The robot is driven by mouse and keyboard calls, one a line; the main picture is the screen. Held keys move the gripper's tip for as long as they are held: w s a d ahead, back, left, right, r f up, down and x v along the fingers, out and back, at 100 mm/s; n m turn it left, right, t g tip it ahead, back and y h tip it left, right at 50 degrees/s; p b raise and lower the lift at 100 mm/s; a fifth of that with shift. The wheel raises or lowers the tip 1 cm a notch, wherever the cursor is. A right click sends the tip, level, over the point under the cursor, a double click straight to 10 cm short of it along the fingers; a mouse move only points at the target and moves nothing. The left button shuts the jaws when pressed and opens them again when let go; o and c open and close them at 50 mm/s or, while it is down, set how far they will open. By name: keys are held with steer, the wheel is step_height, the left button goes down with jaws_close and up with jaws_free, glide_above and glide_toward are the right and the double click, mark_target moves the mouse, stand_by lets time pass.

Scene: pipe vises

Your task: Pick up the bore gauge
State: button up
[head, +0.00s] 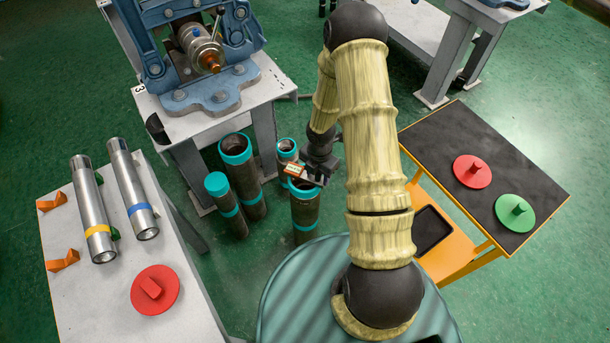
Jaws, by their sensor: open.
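Two long silver cylinders lie side by side on the white table at left. One has a yellow band (90,205) and the other a blue band (131,185). They are the likeliest bore gauges here, but I cannot tell which one the task means. My gripper (308,179) points down over the upright pipes in the middle, well to the right of both cylinders and apart from them. It is open. Its fingers are small and partly hard to make out, and I see no cylinder between them.
The white table (190,310) also bears orange holders (62,262) and a red disc (156,290). A blue vise (205,50) stands behind on its own bench. Several upright pipes (240,172) crowd below my gripper. A black-topped table (490,140) at right bears red and green discs.

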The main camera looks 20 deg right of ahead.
stand_by(0.4)
jaws_close()
steer(key=shift+r, duration=0.1)
steer(key=shift+r, duration=0.1)
step_height(320, 180, up, 10)
steer(key=shift+f+p, duration=0.1)
steer(key=shift+p, duration=1.05)
